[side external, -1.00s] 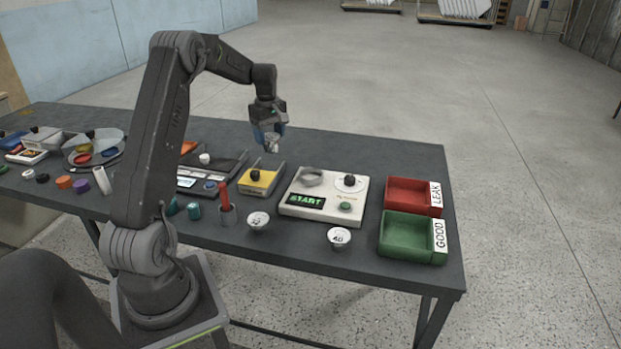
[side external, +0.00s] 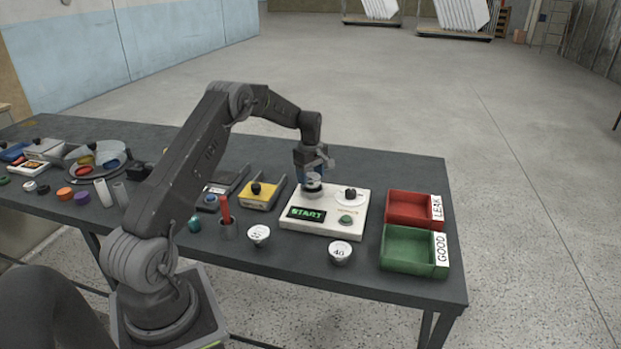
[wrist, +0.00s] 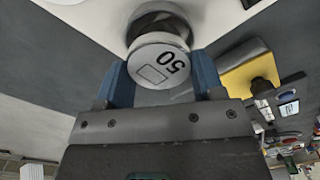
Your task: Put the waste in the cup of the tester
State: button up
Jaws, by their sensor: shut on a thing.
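The tester (side external: 290,226) is a cream box with a START display, a green button and a dark knob on a white dial. Its grey ring-shaped cup (side external: 311,194) is at the back left of its top, partly hidden by the gripper. My gripper (side external: 313,178) is shut on a waste, directly above the cup. In the wrist view the waste (wrist: 158,68) shows a pale round face marked 50 between the blue fingers, with the cup (wrist: 155,17) partly visible behind it. Whether the waste touches the cup is hidden.
Two other wastes stand in front, one (side external: 259,234) left and one marked 46 (side external: 340,251). A red LEAK tray (side external: 413,222) and green GOOD tray (side external: 385,262) are at right. A yellow device (side external: 258,200) and a holder with a red tool (side external: 228,231) are left of the tester.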

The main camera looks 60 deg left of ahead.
jog(key=shift+f, duration=0.65)
jog(key=shift+f, duration=0.1)
jog(key=o, duration=1.1)
jog(key=shift+c, duration=0.2)
